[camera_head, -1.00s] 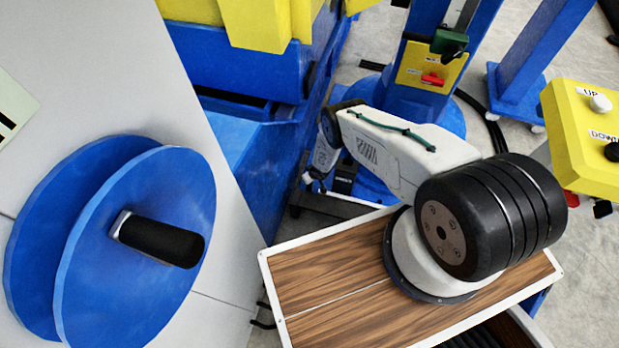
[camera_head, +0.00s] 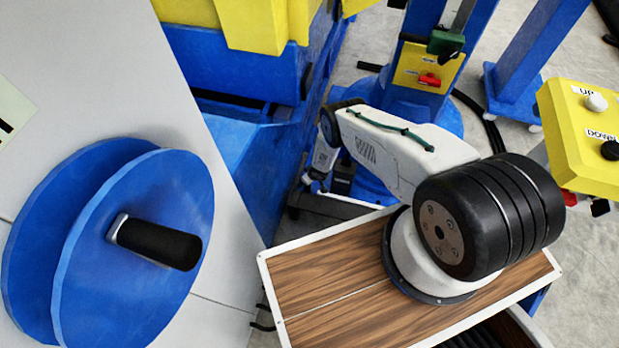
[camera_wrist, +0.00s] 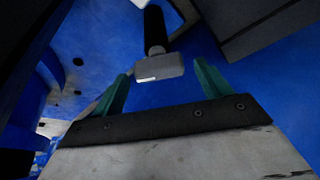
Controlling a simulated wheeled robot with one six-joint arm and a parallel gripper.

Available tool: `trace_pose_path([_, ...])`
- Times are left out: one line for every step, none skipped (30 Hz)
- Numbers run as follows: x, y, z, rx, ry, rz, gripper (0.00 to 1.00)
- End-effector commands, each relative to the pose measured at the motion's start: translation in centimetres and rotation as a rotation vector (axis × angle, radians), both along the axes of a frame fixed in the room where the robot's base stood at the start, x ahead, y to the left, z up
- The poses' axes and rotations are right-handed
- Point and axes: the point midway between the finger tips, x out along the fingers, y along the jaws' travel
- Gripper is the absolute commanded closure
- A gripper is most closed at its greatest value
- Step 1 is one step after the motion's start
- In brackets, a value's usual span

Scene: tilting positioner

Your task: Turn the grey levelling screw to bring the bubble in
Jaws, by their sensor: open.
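In the wrist view my gripper (camera_wrist: 161,69) is open, with its two green fingers apart. A light grey block (camera_wrist: 160,68) with a black rod (camera_wrist: 155,28) rising from it shows between and just beyond the fingertips, against a blue surface. I cannot tell whether this block is the grey levelling screw, or whether the fingers reach around it. No gap closed on anything shows. In the head view my arm bends down towards the blue machine, and its fingertips are too small to make out. No bubble level can be made out in either view.
A blue double-disc wheel (camera_head: 120,270) with a black handle (camera_head: 158,243) stands at the left. A blue post (camera_head: 450,30) carries a yellow plate with a red switch (camera_head: 429,79). A yellow UP/DOWN box (camera_head: 585,150) is at the right. A dark block fills the wrist view's upper right.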

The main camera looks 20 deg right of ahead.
Motion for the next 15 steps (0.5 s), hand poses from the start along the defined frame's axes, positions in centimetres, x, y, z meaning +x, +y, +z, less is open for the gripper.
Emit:
trace_pose_path([-0.1, -0.1, 0.3, 0.001, 0.002, -0.001, 0.24])
trace_pose_path([-0.1, -0.1, 0.6, 0.002, 0.001, -0.001, 0.24])
trace_pose_path([-0.2, -0.1, 1.0, 0.002, 0.002, -0.002, 0.24])
trace_pose_path([-0.4, -0.2, 1.3, 0.001, 0.002, -0.001, 0.24])
trace_pose_path([-0.5, -0.3, 1.7, 0.001, 0.002, -0.001, 0.24])
trace_pose_path([-0.7, -0.4, 2.2, -0.001, 0.001, -0.002, 0.24])
trace_pose_path([-0.9, -0.4, 2.6, -0.002, 0.001, -0.003, 0.24])
trace_pose_path([-1.0, -0.5, 3.1, -0.001, 0.001, -0.002, 0.24])
trace_pose_path([-1.2, -0.6, 3.6, 0.001, 0.001, -0.003, 0.24])
trace_pose_path([-1.4, -0.7, 4.1, -0.001, 0.001, -0.002, 0.24])
trace_pose_path([-1.6, -0.7, 4.4, 0.000, 0.001, -0.003, 0.24])
trace_pose_path([-1.8, -0.8, 5.0, -0.001, 0.000, -0.003, 0.24])
trace_pose_path([-1.9, -0.9, 5.3, 0.000, 0.001, -0.003, 0.24])
trace_pose_path([-2.0, -0.9, 5.6, -0.001, 0.001, -0.001, 0.24])
trace_pose_path([-2.2, -1.0, 6.0, -0.001, 0.001, -0.002, 0.24])
